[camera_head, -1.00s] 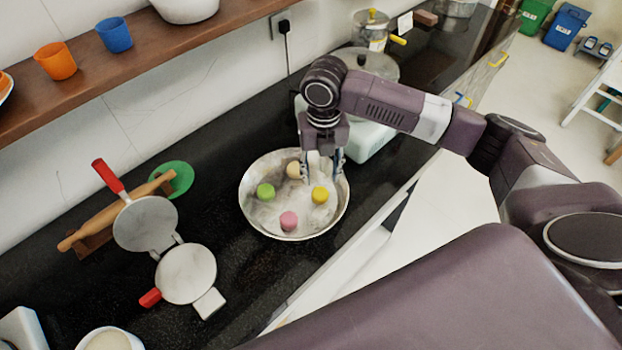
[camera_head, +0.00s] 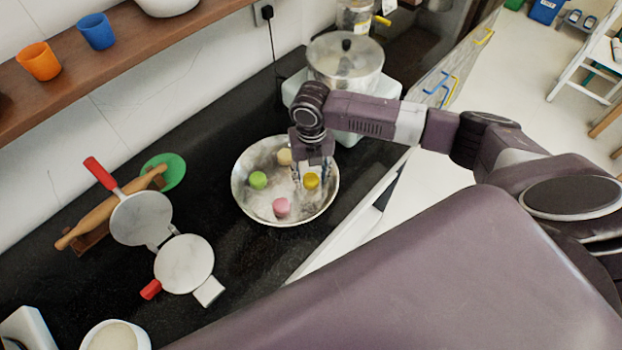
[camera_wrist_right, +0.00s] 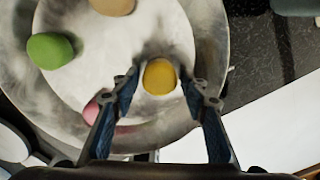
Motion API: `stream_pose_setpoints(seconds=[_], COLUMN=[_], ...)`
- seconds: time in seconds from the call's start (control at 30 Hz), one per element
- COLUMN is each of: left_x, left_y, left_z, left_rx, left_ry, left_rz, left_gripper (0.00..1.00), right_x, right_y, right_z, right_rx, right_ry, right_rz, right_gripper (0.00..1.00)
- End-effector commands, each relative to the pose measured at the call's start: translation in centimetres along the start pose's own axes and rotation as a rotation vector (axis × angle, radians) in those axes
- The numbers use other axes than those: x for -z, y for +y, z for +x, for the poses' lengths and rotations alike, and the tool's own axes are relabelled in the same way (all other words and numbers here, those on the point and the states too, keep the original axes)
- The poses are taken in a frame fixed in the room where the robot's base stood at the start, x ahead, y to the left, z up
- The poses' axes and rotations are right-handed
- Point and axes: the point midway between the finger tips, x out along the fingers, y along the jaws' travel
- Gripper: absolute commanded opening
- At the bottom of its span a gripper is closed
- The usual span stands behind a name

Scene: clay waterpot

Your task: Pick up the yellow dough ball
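The yellow dough ball (camera_head: 311,181) lies in the right part of a round metal bowl (camera_head: 243,198) with a white powdery floor. In the right wrist view the yellow dough ball (camera_wrist_right: 159,77) shows between the two fingertips, with a gap on each side. My right gripper (camera_head: 311,178) reaches down into the bowl from above. It is open around the ball, and its blue-padded fingers (camera_wrist_right: 162,88) stand apart in the right wrist view. Whether the fingertips are level with the ball is hard to tell. My left gripper is not in view.
A green (camera_head: 258,180), a pink (camera_head: 281,207) and a beige dough ball (camera_head: 284,157) lie in the same bowl. A roti press (camera_head: 184,263) and a rolling pin (camera_head: 115,207) are to the left. A lidded pot (camera_head: 345,65) stands behind.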

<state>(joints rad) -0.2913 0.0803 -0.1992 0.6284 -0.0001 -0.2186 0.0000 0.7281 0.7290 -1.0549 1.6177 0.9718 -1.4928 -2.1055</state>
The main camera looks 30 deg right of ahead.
Motion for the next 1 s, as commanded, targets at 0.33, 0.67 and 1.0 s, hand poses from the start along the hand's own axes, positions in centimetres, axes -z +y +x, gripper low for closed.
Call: stream_pose_setpoints(seconds=[0.33,0.67,1.0], left_x=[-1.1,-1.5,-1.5], left_y=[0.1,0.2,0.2], left_z=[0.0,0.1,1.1], left_rx=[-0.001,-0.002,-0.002], left_ry=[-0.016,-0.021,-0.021], left_rz=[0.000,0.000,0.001], left_gripper=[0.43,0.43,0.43], right_x=[0.0,-0.1,-0.2], right_y=[0.0,0.0,0.1], right_z=[-0.1,-0.8,-7.1], right_rx=[0.000,-0.001,-0.003], right_ry=[0.000,-0.001,-0.007], right_rz=[0.001,0.001,-0.001], right_gripper=[0.09,0.08,0.08])
